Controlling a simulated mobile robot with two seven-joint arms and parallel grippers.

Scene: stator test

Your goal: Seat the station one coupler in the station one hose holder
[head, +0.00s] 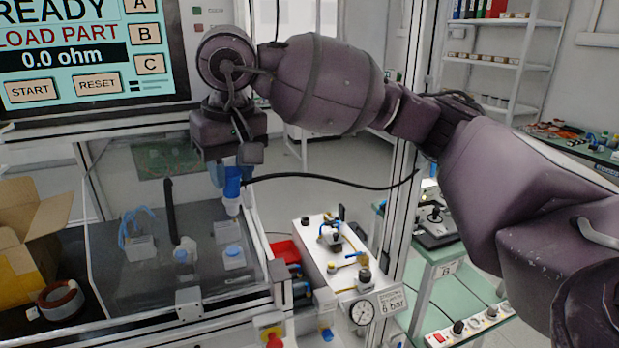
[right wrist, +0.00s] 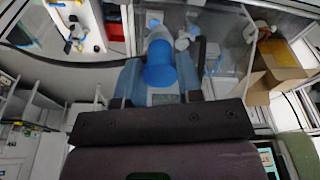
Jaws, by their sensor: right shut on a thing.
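My right gripper (head: 226,176) points down above the right part of the clear-walled test enclosure, shut on a blue coupler (head: 233,186) with a pale lower end. A black hose runs right from the gripper area. In the right wrist view the coupler (right wrist: 160,68) sits between the two blue-grey fingers. Below it stands a small pale block with a blue round top (head: 233,254); a similar blue-topped piece (head: 181,255) is to its left. I cannot tell which is the station one hose holder. The coupler is apart from both. My left gripper is not in view.
The enclosure has clear walls and a black upright post (head: 170,208). A pale fixture with blue wires (head: 139,246) stands at its left. An open cardboard box (head: 40,235) is further left. A pneumatic panel with a gauge (head: 361,312) and a red bin (head: 285,250) are right.

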